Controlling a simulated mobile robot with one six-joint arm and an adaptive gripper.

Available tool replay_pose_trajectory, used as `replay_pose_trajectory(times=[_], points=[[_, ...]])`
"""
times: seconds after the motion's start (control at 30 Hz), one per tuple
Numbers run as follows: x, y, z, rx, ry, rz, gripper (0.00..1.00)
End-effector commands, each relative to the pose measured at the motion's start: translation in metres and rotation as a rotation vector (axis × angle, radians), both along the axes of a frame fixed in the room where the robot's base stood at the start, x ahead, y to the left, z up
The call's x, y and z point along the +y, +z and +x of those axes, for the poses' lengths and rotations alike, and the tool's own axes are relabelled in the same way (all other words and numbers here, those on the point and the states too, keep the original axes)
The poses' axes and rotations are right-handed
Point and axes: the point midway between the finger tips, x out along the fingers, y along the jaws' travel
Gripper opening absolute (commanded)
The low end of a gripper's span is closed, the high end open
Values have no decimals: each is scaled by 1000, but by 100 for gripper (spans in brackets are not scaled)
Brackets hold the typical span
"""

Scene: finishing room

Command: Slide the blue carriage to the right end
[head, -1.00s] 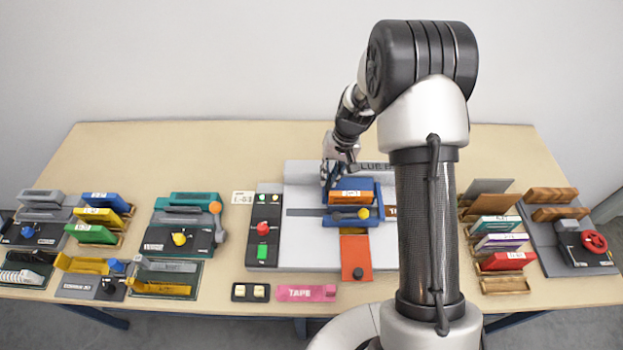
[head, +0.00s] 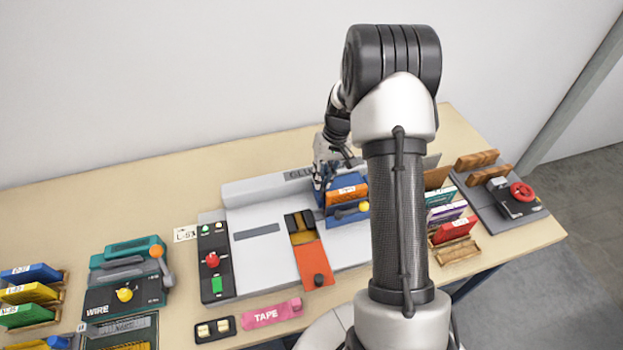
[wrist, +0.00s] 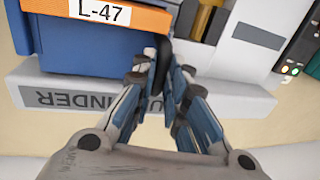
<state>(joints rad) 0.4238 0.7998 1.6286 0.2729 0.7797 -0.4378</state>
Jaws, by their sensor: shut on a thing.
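The blue carriage (head: 349,212) stands on the grey binder bed (head: 270,262), right of the orange plate. My gripper (head: 321,180) is at the carriage's back left. In the wrist view my gripper (wrist: 163,68) is shut on a dark handle beside the blue carriage body (wrist: 85,45). My arm hides the bed's right end in the head view.
The orange plate (head: 313,263) with a dark knob and a gold-and-black well (head: 300,225) lies left of the carriage. A control panel (head: 213,262) is at the bed's left. Book racks (head: 460,250) and a red-wheeled press (head: 512,197) stand right of my arm.

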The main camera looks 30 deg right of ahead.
Motion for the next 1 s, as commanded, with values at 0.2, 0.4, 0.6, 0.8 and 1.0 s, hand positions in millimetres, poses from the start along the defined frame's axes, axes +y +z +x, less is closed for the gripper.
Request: replay_pose_trajectory(times=[0.2,0.4,0.6,0.8,1.0], points=[[-8,1,0,-3,3,-3,0],[-9,1,-1,-4,4,-4,0],[-10,1,0,-5,3,-6,16],[-10,1,0,-5,1,-4,29],[-8,0,-1,-3,0,-3,33]])
